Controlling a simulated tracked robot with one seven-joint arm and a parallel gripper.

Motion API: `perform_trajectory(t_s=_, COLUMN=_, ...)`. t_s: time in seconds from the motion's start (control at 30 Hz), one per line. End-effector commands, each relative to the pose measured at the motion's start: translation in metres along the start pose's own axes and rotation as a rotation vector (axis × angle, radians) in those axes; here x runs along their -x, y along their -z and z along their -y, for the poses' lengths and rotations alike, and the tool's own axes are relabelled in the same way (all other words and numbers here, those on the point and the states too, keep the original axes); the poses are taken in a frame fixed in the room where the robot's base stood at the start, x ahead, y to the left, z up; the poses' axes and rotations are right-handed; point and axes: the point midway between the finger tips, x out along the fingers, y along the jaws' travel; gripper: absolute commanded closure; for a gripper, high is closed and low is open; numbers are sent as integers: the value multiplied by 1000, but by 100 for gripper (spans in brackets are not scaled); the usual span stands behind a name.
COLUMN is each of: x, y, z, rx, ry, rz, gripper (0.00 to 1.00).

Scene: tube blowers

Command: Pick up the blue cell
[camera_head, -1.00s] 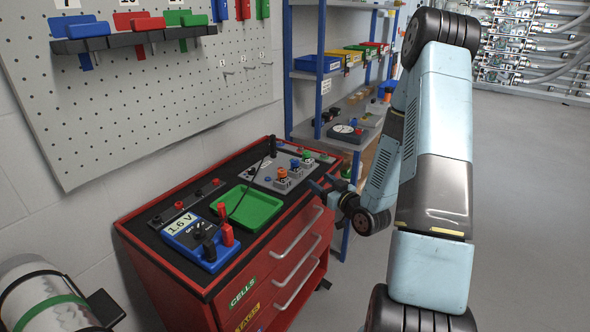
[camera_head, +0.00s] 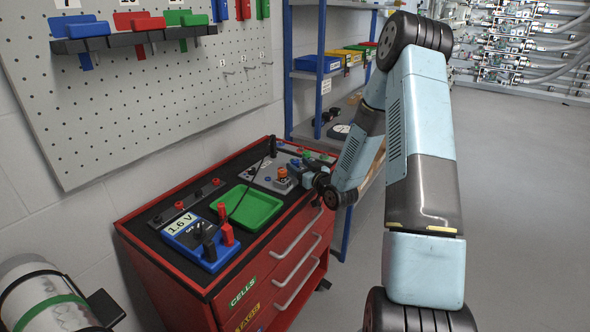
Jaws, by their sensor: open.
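The blue cell (camera_head: 295,163) stands in a grey holder on the far right part of the red cart's black top. It shows as a small blue patch, partly covered by my gripper. My gripper (camera_head: 304,170) is open and sits low over the cart's right edge, close beside the blue cell. Whether its fingers are around the cell or only near it is too small to tell.
An orange cell (camera_head: 282,173) stands just left of my gripper, and a green cell (camera_head: 306,155) just behind it. Shelving (camera_head: 323,75) rises behind.

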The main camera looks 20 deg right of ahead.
Motion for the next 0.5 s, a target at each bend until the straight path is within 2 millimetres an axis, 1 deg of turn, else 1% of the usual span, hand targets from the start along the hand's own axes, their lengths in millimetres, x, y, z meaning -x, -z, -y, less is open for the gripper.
perform_trajectory(t_s=0.1, x=-8, y=0, z=0, rx=0, ry=1, rz=1, gripper=39)
perform_trajectory(t_s=0.33, x=-8, y=0, z=0, rx=0, ry=0, rz=1, gripper=39)
perform_trajectory(t_s=0.37, x=-8, y=0, z=0, rx=0, ry=0, rz=1, gripper=41)
perform_trajectory(t_s=0.5, x=-8, y=0, z=0, rx=0, ry=0, rz=1, gripper=54)
